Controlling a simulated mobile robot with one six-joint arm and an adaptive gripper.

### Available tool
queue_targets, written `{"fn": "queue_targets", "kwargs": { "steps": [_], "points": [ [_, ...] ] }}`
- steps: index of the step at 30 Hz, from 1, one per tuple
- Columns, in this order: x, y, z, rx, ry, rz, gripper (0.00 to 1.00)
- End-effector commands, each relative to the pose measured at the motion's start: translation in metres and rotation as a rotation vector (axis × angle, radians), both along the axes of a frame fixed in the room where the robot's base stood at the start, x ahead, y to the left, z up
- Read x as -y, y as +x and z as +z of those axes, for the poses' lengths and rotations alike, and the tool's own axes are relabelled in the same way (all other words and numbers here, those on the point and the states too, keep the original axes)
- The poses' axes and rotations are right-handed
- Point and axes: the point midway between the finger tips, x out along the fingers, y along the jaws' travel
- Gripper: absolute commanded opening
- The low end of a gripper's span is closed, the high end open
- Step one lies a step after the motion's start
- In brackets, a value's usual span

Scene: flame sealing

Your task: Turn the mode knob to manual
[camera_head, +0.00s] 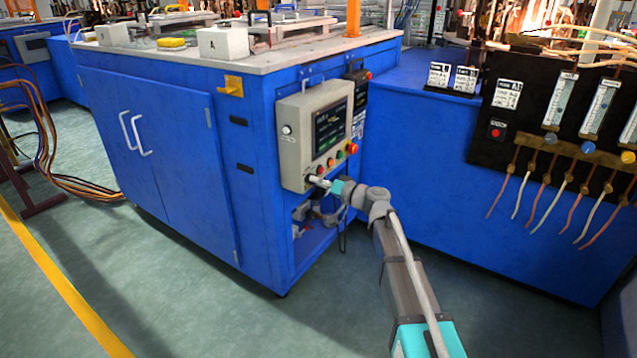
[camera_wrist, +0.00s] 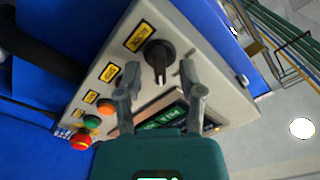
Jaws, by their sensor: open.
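The black mode knob (camera_wrist: 160,56) shows in the wrist view on the grey control panel (camera_wrist: 215,85), beside a yellow label (camera_wrist: 139,36). Its pointed grip runs roughly up and down in that picture. My gripper (camera_wrist: 159,70) is open, with one finger on each side of the knob and visible gaps between. Whether the fingertips reach past the knob's face is hard to tell.
In the wrist view, an orange button (camera_wrist: 106,106), a green button (camera_wrist: 92,121) and a red button (camera_wrist: 80,141) sit left of the knob. The panel's screen (camera_head: 330,128) is above them in the head view. A blue cabinet (camera_head: 180,165) carries the panel; open floor lies in front.

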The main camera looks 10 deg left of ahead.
Motion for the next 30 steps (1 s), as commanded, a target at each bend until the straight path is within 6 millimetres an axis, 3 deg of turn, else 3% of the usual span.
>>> {"fn": "queue_targets", "kwargs": {
  "steps": [11,19,30],
  "points": [
    [-0.0033,0.0008,0.0000,0.000,0.000,0.000,0.50],
    [-0.0032,0.0009,0.0000,0.000,0.000,0.000,0.02],
    [-0.0033,0.0008,0.0001,0.007,-0.002,0.000,0.00]
  ]
}}
